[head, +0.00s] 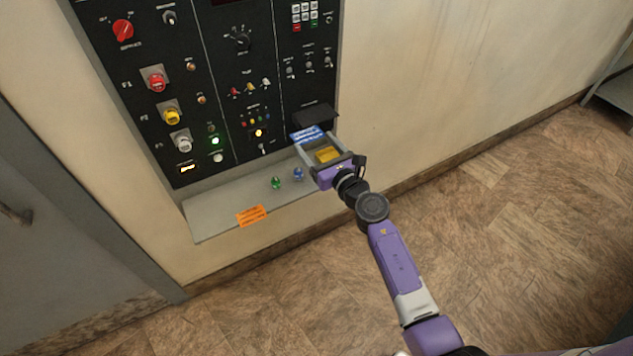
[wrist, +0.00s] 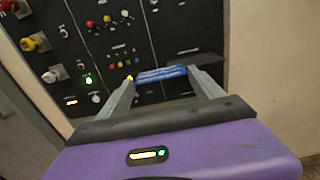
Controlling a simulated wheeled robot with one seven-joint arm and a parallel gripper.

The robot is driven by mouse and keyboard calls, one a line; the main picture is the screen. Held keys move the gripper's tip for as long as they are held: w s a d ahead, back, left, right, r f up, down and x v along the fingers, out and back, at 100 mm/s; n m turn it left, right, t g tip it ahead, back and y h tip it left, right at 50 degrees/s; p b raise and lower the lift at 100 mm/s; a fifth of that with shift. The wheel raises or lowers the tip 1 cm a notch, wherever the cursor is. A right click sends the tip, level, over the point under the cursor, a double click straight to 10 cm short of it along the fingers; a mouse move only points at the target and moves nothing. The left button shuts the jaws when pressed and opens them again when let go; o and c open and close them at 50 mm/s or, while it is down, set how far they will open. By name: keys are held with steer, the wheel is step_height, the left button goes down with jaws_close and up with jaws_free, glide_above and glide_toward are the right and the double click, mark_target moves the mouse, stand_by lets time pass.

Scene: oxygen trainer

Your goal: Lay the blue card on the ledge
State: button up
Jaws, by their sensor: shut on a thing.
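The blue card (head: 306,134) is between the fingertips of my gripper (head: 308,140), in front of the lower right of the black panel. In the wrist view the card (wrist: 161,73) spans the two grey fingers of my gripper (wrist: 161,77), with white print on it. My gripper is shut on it. The grey ledge (head: 222,203) runs along the foot of the panel. My gripper is over the ledge's right end and hides part of it. I cannot tell the exact height of the card above the ledge.
An orange card (head: 251,215) lies at the ledge's left front. A green knob (head: 276,182) and a blue knob (head: 298,174) stand on the ledge's middle. A yellow card (head: 327,155) shows between my fingers, near the palm. A black flap (head: 315,115) juts from the panel just behind the blue card.

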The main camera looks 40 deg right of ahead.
step_height(320, 180, down, 15)
steer(key=b, duration=0.6)
steer(key=shift+f+b, duration=0.3)
steer(key=shift+b, duration=0.35)
steer(key=shift+f+b, duration=0.3)
steer(key=shift+b, duration=0.05)
steer(key=o, duration=1.3)
steer(key=shift+r, duration=0.1)
